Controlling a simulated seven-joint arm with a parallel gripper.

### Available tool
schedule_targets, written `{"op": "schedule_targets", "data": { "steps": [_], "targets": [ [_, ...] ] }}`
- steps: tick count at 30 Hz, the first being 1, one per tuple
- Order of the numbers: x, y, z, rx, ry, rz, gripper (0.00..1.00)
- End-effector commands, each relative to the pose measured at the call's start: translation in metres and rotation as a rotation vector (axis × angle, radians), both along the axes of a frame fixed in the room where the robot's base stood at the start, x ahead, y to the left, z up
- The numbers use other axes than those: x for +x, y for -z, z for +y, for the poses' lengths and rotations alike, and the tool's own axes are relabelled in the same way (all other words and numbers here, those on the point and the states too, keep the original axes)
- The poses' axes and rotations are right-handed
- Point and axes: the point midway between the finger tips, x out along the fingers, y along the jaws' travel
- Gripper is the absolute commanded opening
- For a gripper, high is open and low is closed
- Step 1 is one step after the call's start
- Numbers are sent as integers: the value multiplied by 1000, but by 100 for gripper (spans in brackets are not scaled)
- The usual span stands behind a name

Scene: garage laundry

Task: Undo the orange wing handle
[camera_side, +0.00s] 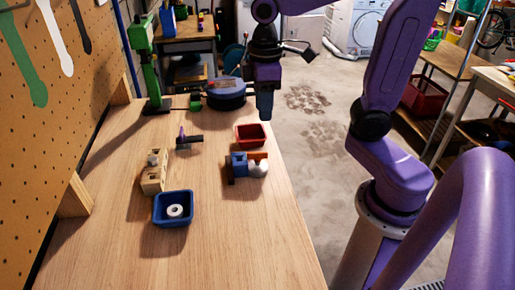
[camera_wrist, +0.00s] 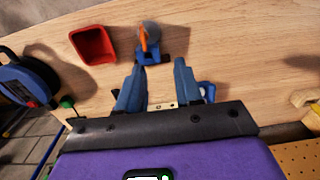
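The orange wing handle (camera_wrist: 143,38) shows in the wrist view as a narrow orange piece against a round grey part on a blue fixture (camera_wrist: 152,57). My gripper (camera_side: 265,112) hangs above and behind the fixture, over the bench's right edge, pointing down. In the wrist view my gripper (camera_wrist: 158,64) has its two blue fingers well apart, with nothing seen gripped. The handle lies beyond the fingertips, apart from them.
A red bin (camera_side: 251,136) stands just behind the fixture. A blue tray (camera_side: 173,222) with a white ring, a wooden block (camera_side: 153,178) and a small purple-handled item (camera_side: 182,138) lie to the left. A blue reel (camera_side: 226,88) sits farther back. The front of the bench is clear.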

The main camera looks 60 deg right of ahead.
Motion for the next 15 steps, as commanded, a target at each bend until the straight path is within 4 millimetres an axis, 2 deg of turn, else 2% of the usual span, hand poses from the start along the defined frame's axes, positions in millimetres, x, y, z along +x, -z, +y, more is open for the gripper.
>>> {"op": "schedule_targets", "data": {
  "steps": [3,6,11,15],
  "targets": [
    [18,-8,-10,-2,46,2,35],
    [27,-13,-16,-2,70,5,35],
    [32,-15,-21,-3,88,7,35],
    [32,-6,-22,-4,88,10,35]
  ]
}}
